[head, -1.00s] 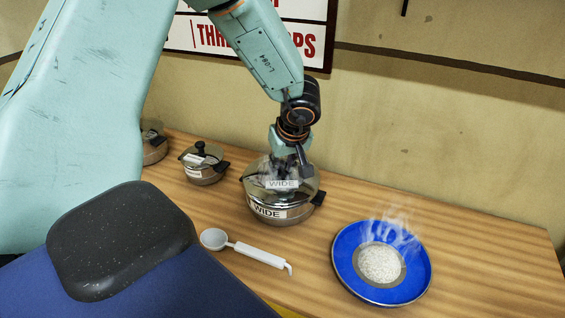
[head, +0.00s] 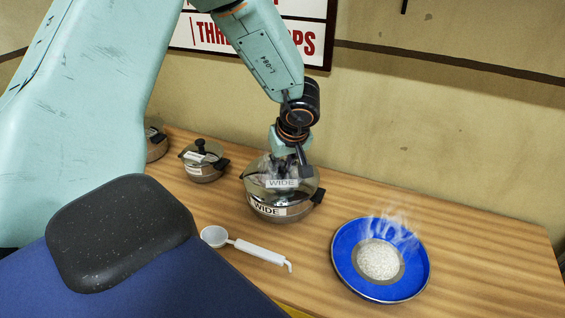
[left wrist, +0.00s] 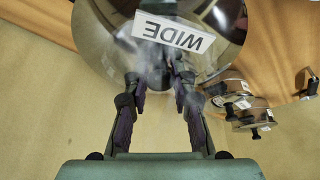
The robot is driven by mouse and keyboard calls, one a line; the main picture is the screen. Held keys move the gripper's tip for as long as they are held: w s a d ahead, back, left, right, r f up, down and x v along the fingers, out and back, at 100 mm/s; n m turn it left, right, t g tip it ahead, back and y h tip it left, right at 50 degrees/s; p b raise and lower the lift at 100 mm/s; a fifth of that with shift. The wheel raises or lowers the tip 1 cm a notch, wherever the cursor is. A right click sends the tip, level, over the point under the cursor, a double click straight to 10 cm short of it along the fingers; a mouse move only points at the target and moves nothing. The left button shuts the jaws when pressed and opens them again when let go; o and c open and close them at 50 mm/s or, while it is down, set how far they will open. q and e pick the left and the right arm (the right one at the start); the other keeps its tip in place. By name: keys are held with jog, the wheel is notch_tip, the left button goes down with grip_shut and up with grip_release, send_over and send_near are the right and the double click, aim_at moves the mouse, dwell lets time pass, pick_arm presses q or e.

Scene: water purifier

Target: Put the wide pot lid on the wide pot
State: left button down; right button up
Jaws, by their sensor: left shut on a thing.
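The wide pot (head: 297,212) is a shiny steel pot with a WIDE label and dark side handles, standing on the wooden counter. The wide pot lid (head: 312,177), glassy and also labelled WIDE, is over the pot's mouth and looks about level. I cannot tell whether its rim fully touches the pot. My left gripper (head: 290,160) comes down from above and is shut on the lid at its top; its fingers hide the knob. In the left wrist view the lid (left wrist: 105,45) fills the top, with the left gripper (left wrist: 160,82) at its centre. My right gripper is not in view.
A smaller lidded pot (head: 203,172) stands left of the wide pot, with another pot (head: 155,150) farther left. A white scoop (head: 262,252) lies in front. A blue plate (head: 343,262) with steaming white grains is at the right. The wall rises behind the counter.

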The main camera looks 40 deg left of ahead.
pick_arm(q)
jog(key=shift+f, duration=0.35)
jog(key=c, duration=1.4)
grip_release()
jog(key=p+v, duration=1.1)
jog(key=p, duration=0.1)
jog(key=shift+d, duration=0.1)
jog(key=shift+s+f, duration=0.1)
